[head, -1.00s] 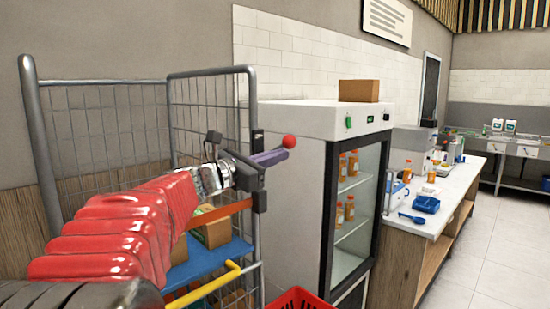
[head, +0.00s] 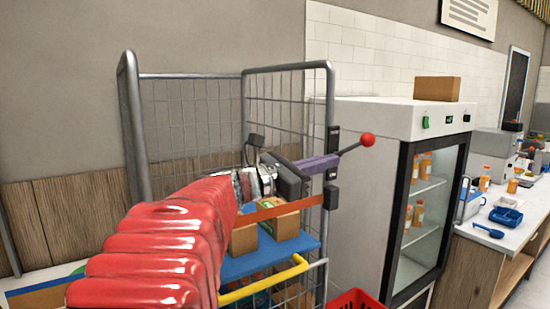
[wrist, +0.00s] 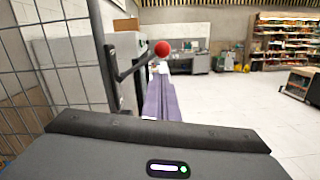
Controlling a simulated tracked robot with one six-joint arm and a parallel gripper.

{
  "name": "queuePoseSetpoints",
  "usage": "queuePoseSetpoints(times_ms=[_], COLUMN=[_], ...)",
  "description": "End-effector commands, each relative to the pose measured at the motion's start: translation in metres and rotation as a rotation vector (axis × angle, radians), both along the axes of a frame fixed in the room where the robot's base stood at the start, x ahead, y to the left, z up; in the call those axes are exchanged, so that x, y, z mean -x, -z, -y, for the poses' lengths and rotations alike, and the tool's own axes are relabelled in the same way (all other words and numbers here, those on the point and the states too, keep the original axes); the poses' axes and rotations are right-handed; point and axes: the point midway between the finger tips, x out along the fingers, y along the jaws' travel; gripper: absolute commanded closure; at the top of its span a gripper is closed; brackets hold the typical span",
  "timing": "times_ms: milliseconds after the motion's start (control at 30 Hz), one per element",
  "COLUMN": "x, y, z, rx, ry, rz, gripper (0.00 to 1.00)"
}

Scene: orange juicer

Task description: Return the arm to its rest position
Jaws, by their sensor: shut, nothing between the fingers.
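My gripper (head: 322,162) shows in the head view at the end of my red-sleeved arm, in front of the wire cage trolley. Its purple fingers point right and are shut with nothing between them. In the wrist view the fingers (wrist: 160,98) lie together and point at the open floor. A red ball (head: 367,140) on a dark rod shows just past the fingertips; in the wrist view the rod runs from a bracket on the trolley post. I cannot tell whether the fingers touch it.
The cage trolley (head: 331,110) holds cardboard boxes (head: 285,224) on a blue shelf. A glass-door fridge (head: 360,180) with orange bottles stands to its right, then a counter (head: 530,223). A red crate (head: 357,299) is below. The wrist view shows wide clear floor (wrist: 220,105).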

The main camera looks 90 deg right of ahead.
Motion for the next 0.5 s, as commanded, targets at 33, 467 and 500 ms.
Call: queuePoseSetpoints(times_ms=[33,467,500], x=[-0.0028,-0.0074,-0.0074], y=[0.0002,0.0011,0.0011], z=[-0.0025,-0.005,-0.005], rx=[0.0,0.0,0.0], ry=[-0.001,-0.003,-0.003], rz=[0.0,0.0,0.0], gripper=[1.0,1.0,1.0])
